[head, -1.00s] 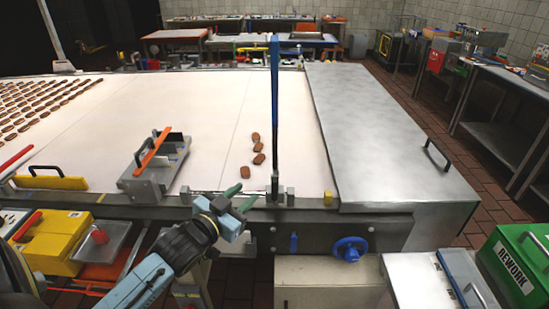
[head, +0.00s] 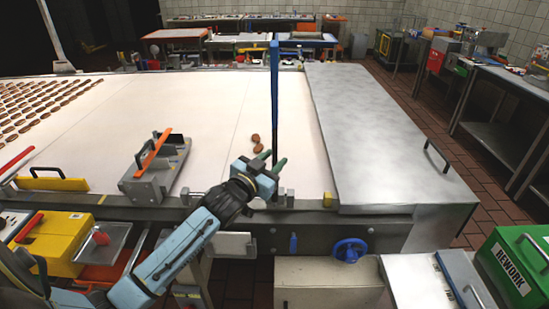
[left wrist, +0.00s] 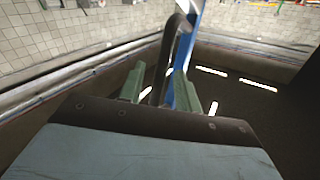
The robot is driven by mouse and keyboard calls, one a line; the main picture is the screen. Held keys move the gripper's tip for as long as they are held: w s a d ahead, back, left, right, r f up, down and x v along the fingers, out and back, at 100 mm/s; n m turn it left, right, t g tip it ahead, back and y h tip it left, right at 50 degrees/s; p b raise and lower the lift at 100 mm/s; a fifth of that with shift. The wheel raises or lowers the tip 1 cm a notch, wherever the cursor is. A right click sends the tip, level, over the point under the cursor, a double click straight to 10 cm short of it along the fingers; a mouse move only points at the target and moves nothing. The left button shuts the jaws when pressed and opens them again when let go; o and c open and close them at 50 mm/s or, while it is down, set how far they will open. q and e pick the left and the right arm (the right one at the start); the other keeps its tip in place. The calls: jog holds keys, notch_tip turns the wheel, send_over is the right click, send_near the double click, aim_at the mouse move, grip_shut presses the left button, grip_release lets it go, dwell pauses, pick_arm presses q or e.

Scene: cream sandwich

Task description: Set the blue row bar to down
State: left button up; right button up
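The blue row bar (head: 274,90) stands upright at the near edge of the conveyor, blue above and dark lower down. My left gripper (head: 271,159) is at the bar's lower, dark part, with its green fingers apart. In the left wrist view the fingers (left wrist: 160,88) are open, and the dark bar part and blue bar (left wrist: 183,92) show between and beside them. I cannot tell whether a finger touches the bar. The bar's foot is partly hidden by the gripper. My right gripper is out of view.
A metal block with an orange handle (head: 152,155) stands on the conveyor edge, left of my gripper. A metal cover (head: 385,130) lies right of the bar. A blue handwheel (head: 350,249) is below. A few brown biscuits (head: 256,143) lie behind the gripper.

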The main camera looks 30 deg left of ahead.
pick_arm(q)
jog(key=shift+w, duration=0.55)
grip_shut()
